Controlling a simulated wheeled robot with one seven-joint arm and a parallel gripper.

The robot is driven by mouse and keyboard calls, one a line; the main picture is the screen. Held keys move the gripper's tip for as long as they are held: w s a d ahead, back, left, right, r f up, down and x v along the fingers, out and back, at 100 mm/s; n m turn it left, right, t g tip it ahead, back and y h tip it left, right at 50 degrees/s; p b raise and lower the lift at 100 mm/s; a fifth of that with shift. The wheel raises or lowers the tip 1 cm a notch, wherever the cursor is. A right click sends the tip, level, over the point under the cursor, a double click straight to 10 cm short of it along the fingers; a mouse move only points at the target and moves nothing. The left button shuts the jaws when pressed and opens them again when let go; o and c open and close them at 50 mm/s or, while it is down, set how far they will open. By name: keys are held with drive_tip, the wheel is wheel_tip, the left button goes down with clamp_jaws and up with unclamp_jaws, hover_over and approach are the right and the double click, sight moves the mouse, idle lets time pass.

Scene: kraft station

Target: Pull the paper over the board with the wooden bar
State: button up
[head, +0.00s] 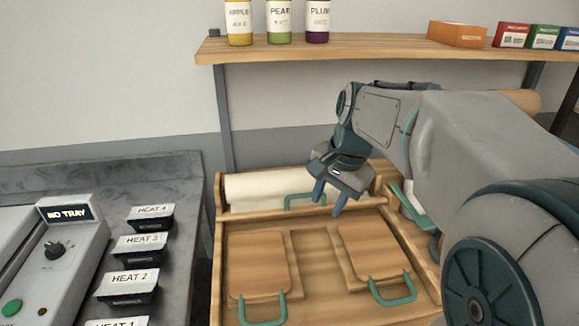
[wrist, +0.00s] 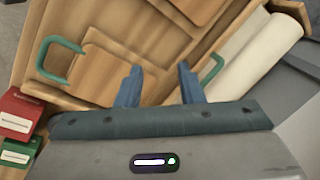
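The cream paper roll (head: 255,187) lies in a wooden holder at the back of the wooden station; it also shows in the wrist view (wrist: 258,55). The wooden bar (head: 250,214) runs along the front of the roll and carries a green handle (head: 304,197), seen also in the wrist view (wrist: 211,70). The wooden board (head: 310,268) lies in front of the bar, with no paper over it. My gripper (head: 329,198) is open and empty above the right part of the bar. In the wrist view the handle is just beyond one fingertip, not between the fingers.
Two wooden panels (head: 262,262) (head: 368,250) with green handles lie on the board. A counter with black heat trays (head: 140,250) and a control box (head: 60,245) stands left. A shelf (head: 380,46) with bottles (head: 278,22) and boxes (head: 457,34) hangs above.

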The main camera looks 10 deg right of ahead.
drive_tip(key=w+d+r+m+y, duration=0.2)
drive_tip(key=w+m, duration=0.2)
drive_tip(key=w, duration=0.2)
drive_tip(key=w+d+r+m+y, duration=0.1)
drive_tip(key=w+d+r+m, duration=0.1)
drive_tip(key=w+d+m, duration=0.3)
drive_tip(key=b, duration=0.1)
approach(307, 194)
drive_tip(key=shift+n, duration=0.4)
drive_tip(key=x, duration=0.8)
clamp_jaws()
